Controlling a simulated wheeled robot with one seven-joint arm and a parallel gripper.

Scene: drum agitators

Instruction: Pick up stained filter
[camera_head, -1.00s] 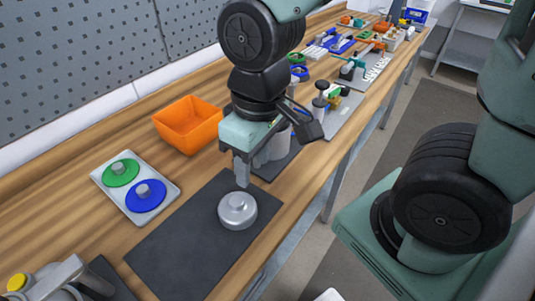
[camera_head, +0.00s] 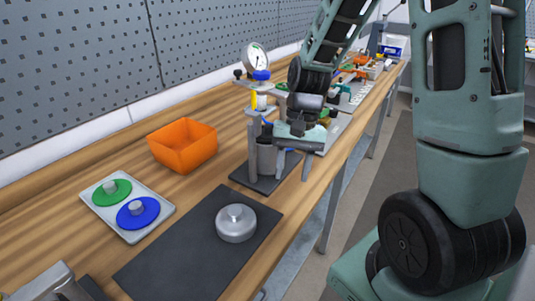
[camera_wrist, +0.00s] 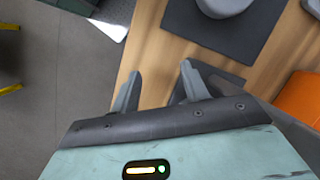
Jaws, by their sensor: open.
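I cannot pick out a thing with visible stains, so which one is the stained filter I cannot tell. A round grey metal piece with a top knob (camera_head: 236,223) sits on a black mat (camera_head: 190,255); part of it shows at the top of the wrist view (camera_wrist: 222,5). A green disc (camera_head: 111,191) and a blue disc (camera_head: 138,211), each with a grey knob, lie on a pale tray (camera_head: 102,212). My gripper (camera_head: 293,170) points down, open and empty, near the bench's front edge beside the gauge stand. Its two fingers are apart in the wrist view (camera_wrist: 160,72).
The stand with a dial gauge (camera_head: 257,58) and a grey cylinder rises behind my gripper on a dark base (camera_head: 262,184). An orange bin (camera_head: 183,146) is left of it, also at the wrist view's right edge (camera_wrist: 300,98). More tools crowd the far bench.

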